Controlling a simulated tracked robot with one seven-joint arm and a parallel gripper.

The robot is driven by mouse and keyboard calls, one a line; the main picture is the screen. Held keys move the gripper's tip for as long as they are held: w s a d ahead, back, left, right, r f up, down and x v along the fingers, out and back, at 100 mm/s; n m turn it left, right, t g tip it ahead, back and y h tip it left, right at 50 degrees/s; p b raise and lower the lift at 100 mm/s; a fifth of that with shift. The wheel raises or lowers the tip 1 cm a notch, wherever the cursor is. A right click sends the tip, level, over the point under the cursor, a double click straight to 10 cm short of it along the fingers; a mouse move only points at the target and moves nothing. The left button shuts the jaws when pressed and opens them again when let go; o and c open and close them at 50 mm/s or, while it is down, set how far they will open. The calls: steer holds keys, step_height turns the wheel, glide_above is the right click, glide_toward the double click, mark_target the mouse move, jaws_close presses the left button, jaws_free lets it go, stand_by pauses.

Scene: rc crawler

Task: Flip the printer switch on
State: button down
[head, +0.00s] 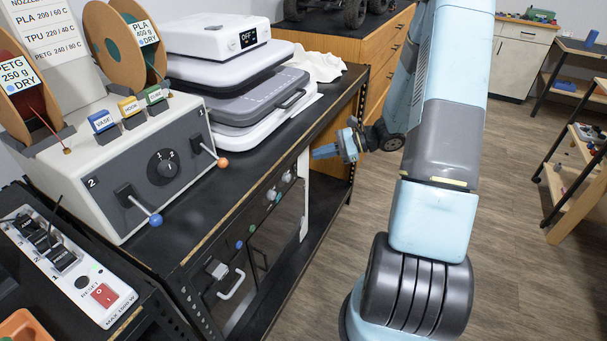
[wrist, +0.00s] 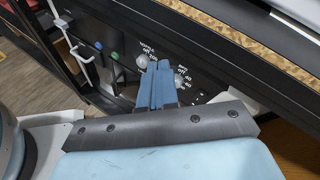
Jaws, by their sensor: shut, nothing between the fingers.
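My gripper (head: 324,152) is shut and empty. It hangs in front of the bench front, to the right of the knobs in the head view. In the wrist view its blue fingers (wrist: 163,66) point at the black front panel (wrist: 186,62), between a pale knob (wrist: 143,61) and a second pale knob (wrist: 180,80). I cannot tell whether the fingers touch the panel. Small white OFF and ON labels are beside the knobs. No switch is clearly labelled as the printer's.
A grey box (head: 125,200) with two levers, a dial and filament spools stands on the black bench (head: 245,160). A power strip (head: 60,255) with a red switch (head: 104,295) lies at lower left. Below the knobs is a white handle (head: 232,284). Wooden floor (head: 480,150) is open at right.

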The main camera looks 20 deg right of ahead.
mark_target(297, 171)
steer(key=w+d+f+m+t, duration=0.1)
steer(key=d+f+m+t, duration=0.2)
steer(key=f, duration=0.5)
steer(key=w+d+f+m+t+h, duration=0.1)
steer(key=d+f+m+t, duration=0.3)
steer(key=f, duration=0.4)
steer(key=d+m, duration=0.1)
steer(key=m, duration=0.1)
steer(key=shift+w+m+h, duration=0.3)
steer(key=shift+w+m, duration=0.05)
steer(key=shift+m, duration=0.05)
steer(key=shift+a, duration=0.1)
steer(key=x, duration=1.4)
steer(key=shift+w+r, duration=0.1)
steer(key=shift+w, duration=0.05)
steer(key=shift+d, duration=0.3)
